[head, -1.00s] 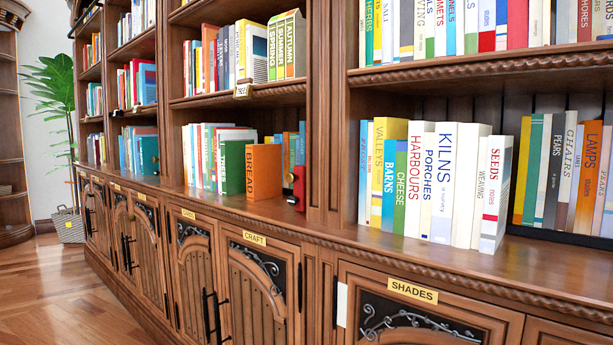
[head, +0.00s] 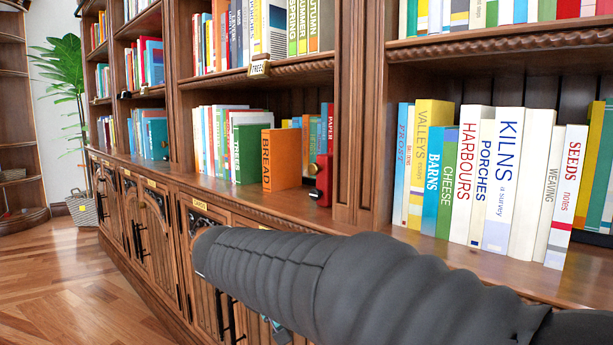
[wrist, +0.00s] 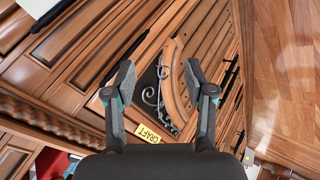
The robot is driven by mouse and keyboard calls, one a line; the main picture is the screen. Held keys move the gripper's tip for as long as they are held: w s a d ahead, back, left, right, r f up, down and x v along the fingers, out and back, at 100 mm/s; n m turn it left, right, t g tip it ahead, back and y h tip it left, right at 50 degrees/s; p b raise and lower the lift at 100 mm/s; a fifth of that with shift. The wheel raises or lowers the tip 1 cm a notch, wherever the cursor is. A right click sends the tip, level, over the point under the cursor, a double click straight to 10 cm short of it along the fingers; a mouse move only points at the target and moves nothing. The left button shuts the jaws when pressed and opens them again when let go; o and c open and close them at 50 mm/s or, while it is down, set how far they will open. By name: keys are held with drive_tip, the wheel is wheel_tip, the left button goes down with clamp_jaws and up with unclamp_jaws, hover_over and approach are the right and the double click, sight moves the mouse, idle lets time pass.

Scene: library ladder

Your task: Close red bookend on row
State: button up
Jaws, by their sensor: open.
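The red bookend (head: 322,180) stands upright on the counter shelf of the middle bay, near the right upright, with a brass-coloured knob on its left side. The row of books (head: 222,143) stands to its left and ends in the orange BREAD book (head: 281,160). A gap separates BREAD from the bookend. My gripper (wrist: 160,75) is open and empty in the wrist view, over the cabinet door front below the CRAFT label. In the head view my arm crosses the foreground and the gripper's fingers are not clearly visible. A red patch at the wrist view's lower left cannot be identified.
More books (head: 310,130) stand behind the gap. A wooden upright (head: 357,110) separates this bay from the right bay, where another row (head: 480,180) stands. Wooden floor (head: 60,270) lies open at left.

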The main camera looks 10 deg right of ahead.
drive_tip(key=w+a+r+m+t+h, duration=0.3)
drive_tip(key=w+r, duration=0.4)
drive_tip(key=r, duration=0.1)
drive_tip(key=m+t+h, duration=0.2)
drive_tip(key=m+h, duration=0.4)
drive_tip(key=m, duration=0.4)
approach(312, 168)
drive_tip(key=p+x, duration=0.2)
drive_tip(key=x, duration=0.8)
drive_tip(key=shift+w+d, duration=0.25)
clamp_jaws()
